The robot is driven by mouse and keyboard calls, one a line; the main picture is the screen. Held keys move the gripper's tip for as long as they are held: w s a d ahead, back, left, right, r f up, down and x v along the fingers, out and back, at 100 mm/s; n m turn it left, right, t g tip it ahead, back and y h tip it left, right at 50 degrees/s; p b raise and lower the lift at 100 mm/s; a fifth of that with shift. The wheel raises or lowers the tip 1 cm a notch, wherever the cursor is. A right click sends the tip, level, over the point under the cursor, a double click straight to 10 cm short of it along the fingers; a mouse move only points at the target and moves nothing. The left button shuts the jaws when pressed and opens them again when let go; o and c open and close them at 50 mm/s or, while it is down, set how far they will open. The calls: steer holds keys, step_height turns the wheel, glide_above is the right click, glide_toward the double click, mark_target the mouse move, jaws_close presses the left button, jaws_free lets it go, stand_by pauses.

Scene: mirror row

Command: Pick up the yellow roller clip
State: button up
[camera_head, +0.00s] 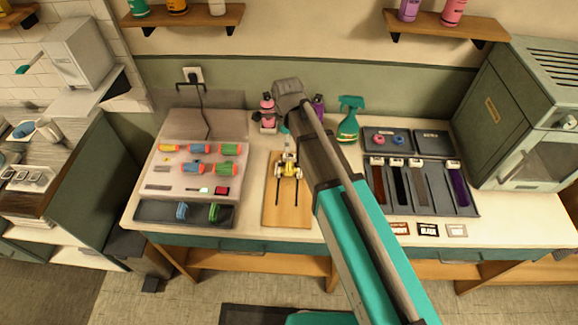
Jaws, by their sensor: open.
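My gripper (290,203) points down over the wooden board (287,220), with two thin dark fingers spread wide apart and nothing held between their tips. A small yellow patch (290,170) shows among the pale gripper parts above the fingers. I cannot tell whether it is the yellow roller clip behind them or part of the gripper. A blue clip (182,210) and a green clip (214,212) stand in the dark tray to the left. No other yellow clip is clear in view.
Several coloured rollers (228,149) lie on the pale mat at left. A pink bottle (267,108) and a green spray bottle (349,120) stand behind the board. A dark tray (430,203) with hair swatches lies at right. A grey cabinet (500,115) bounds the right.

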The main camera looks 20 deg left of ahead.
mark_target(288, 165)
steer(key=shift+a, duration=0.1)
stand_by(0.3)
step_height(288, 165, down, 9)
steer(key=b, duration=0.8)
steer(key=shift+r+b, duration=0.15)
steer(key=shift+b, duration=0.2)
steer(key=shift+f+b, duration=2.6)
steer(key=c, duration=1.1)
steer(key=shift+o, duration=0.2)
steer(key=shift+r, duration=0.25)
